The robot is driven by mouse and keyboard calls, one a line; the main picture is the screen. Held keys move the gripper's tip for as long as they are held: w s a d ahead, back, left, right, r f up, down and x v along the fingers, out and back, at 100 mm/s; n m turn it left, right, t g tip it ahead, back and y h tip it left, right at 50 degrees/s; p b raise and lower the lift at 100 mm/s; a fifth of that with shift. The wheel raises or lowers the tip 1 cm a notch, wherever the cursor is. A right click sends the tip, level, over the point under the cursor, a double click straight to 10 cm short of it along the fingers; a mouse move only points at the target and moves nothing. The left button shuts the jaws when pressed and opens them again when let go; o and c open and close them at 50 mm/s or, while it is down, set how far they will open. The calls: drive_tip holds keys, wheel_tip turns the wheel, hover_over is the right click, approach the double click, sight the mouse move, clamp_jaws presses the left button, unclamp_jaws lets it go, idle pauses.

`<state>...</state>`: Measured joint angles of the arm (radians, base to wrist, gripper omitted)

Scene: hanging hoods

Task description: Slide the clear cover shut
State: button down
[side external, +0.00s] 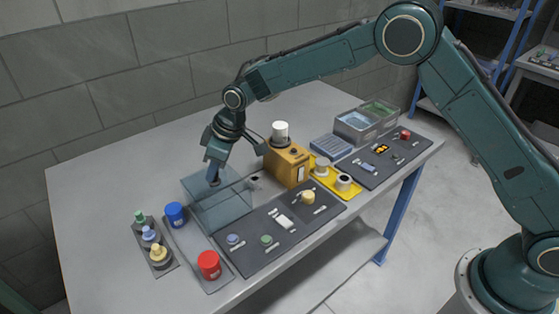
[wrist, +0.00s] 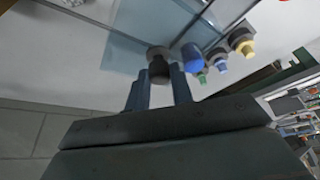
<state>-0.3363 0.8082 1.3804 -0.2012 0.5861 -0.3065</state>
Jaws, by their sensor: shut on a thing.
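The clear cover (side external: 203,190) is a see-through bluish sheet at the left-middle of the table, left of the orange-yellow box. In the wrist view the cover (wrist: 128,55) spans the upper middle, with pale rail-like edges beside it. My gripper (side external: 213,178) reaches down onto the cover from above. In the wrist view my gripper (wrist: 160,85) is shut on a dark round knob (wrist: 158,66), which sits between the two blue-grey fingers at the cover. The fingertips partly hide the knob. How far the cover stands open is hard to tell.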

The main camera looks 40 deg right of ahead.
drive_tip(key=d, duration=1.3)
drive_tip(key=c, duration=1.3)
unclamp_jaws()
drive_tip(key=shift+d, duration=0.1)
drive_tip(key=shift+o, duration=0.5)
drive_tip(key=shift+r, duration=0.15)
drive_tip(key=v, duration=1.3)
drive_tip(key=shift+r, duration=0.25)
drive_tip(key=shift+s+r, duration=0.1)
drive_tip(key=shift+s, duration=0.1)
